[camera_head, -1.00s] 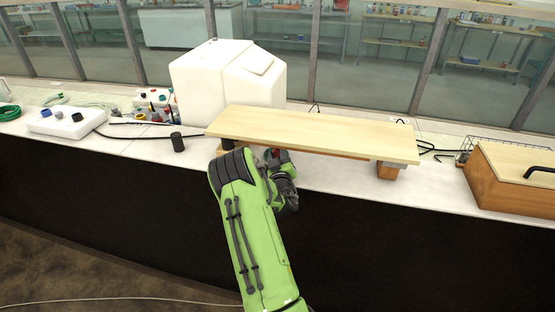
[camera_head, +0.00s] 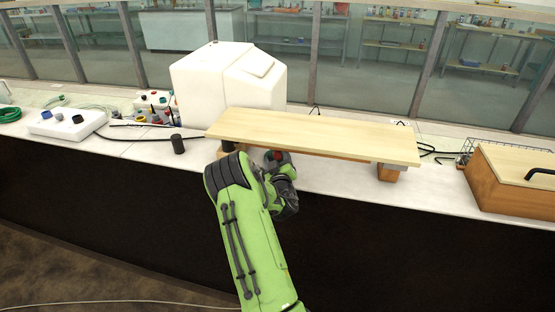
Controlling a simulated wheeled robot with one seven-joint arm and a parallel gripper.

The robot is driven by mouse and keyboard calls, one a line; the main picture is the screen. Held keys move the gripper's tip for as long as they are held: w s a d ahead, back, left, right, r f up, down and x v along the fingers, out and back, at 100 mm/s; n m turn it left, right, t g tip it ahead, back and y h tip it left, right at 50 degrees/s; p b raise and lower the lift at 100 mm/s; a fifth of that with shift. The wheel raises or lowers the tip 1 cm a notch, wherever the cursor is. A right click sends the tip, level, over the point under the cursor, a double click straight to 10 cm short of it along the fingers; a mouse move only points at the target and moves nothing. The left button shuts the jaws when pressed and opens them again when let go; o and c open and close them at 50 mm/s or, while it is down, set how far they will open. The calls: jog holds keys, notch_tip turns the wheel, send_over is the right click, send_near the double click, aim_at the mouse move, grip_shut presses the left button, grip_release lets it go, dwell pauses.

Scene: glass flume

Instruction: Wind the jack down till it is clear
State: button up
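A long pale wooden board (camera_head: 315,132) lies across the white bench. Its right end rests over a wooden block (camera_head: 388,174), and a dark upright piece (camera_head: 227,146) shows under its left end. I cannot make out the jack clearly; it may be in the shadow under the board, behind my arm. My gripper (camera_head: 274,157) is at the board's front edge, left of the middle, with a small red part showing there. My wrist and forearm hide most of it, so I cannot tell whether its fingers are open or shut.
A white tank (camera_head: 212,88) stands behind the board's left half. A black cylinder (camera_head: 178,144) and a white knobbed box (camera_head: 60,126) stand to the left. A wooden case (camera_head: 508,182) with a black handle is at the right. Bench front between board and case is clear.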

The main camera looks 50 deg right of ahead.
jog(key=b+v, duration=0.1)
jog(key=v, duration=1.4)
jog(key=shift+s+a, duration=0.2)
jog(key=shift+a, duration=0.05)
